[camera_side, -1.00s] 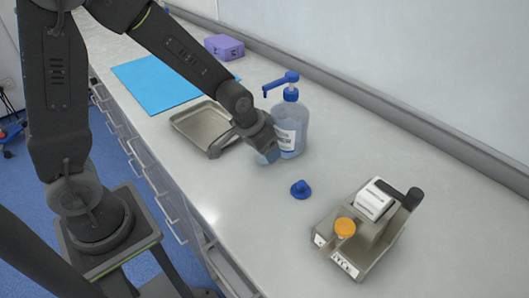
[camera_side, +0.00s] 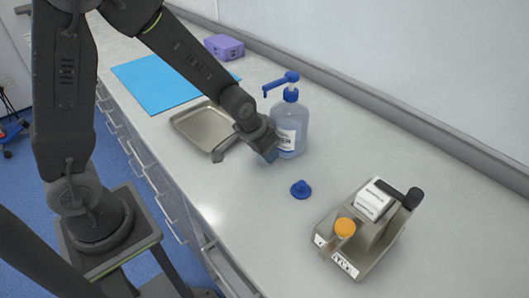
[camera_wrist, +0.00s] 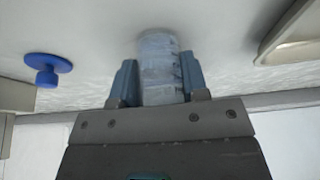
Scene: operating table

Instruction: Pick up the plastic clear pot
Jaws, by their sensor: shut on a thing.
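The clear plastic pot (camera_wrist: 160,70) is between the two blue-grey fingers of my gripper (camera_wrist: 157,82) in the wrist view. The fingers press on its two sides, and printed marks show faintly on its wall. In the side view my gripper (camera_side: 268,152) is low over the counter, just left of the pump bottle. The pot is mostly hidden there behind the gripper and wrist. I cannot tell whether the pot touches the counter.
A pump bottle (camera_side: 289,135) with a blue top stands close beside my gripper. A blue cap (camera_side: 300,189) lies in front. A metal tray (camera_side: 187,112), blue mat (camera_side: 140,82) and purple box (camera_side: 224,47) are behind. A label device (camera_side: 368,232) stands at right.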

